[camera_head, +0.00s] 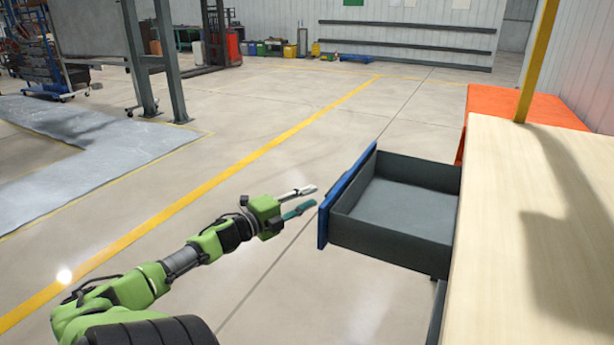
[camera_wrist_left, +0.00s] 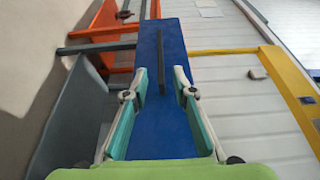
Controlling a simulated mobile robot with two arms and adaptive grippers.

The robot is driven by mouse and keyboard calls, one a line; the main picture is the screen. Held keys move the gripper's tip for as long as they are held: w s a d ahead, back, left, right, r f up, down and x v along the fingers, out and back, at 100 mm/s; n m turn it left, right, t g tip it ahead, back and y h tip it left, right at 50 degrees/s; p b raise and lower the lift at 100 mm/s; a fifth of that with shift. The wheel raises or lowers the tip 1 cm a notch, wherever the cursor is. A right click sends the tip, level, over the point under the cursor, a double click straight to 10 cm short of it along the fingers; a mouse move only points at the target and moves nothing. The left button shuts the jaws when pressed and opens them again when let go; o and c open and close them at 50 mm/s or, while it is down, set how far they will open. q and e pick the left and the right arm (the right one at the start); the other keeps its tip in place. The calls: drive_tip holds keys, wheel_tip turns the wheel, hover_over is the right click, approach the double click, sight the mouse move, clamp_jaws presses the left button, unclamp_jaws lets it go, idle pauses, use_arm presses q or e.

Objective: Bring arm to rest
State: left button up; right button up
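My left gripper (camera_head: 311,197) is open and empty, just left of the drawer front in the head view. In the left wrist view its two fingers (camera_wrist_left: 160,78) stand apart, with the drawer's blue front (camera_wrist_left: 172,38) showing between and beyond them. A dark bar handle (camera_wrist_left: 161,60) on that front lies between the fingertips; the fingers do not close on it. The drawer (camera_head: 395,208) is pulled out and its visible inside is empty. My right gripper is not in view.
A light wooden worktop (camera_head: 535,220) is on the right, with a yellow post (camera_head: 538,60) and an orange surface (camera_head: 500,103) behind it. Open concrete floor (camera_head: 250,110) with a yellow line lies left of the drawer. Two grey posts stand farther back left.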

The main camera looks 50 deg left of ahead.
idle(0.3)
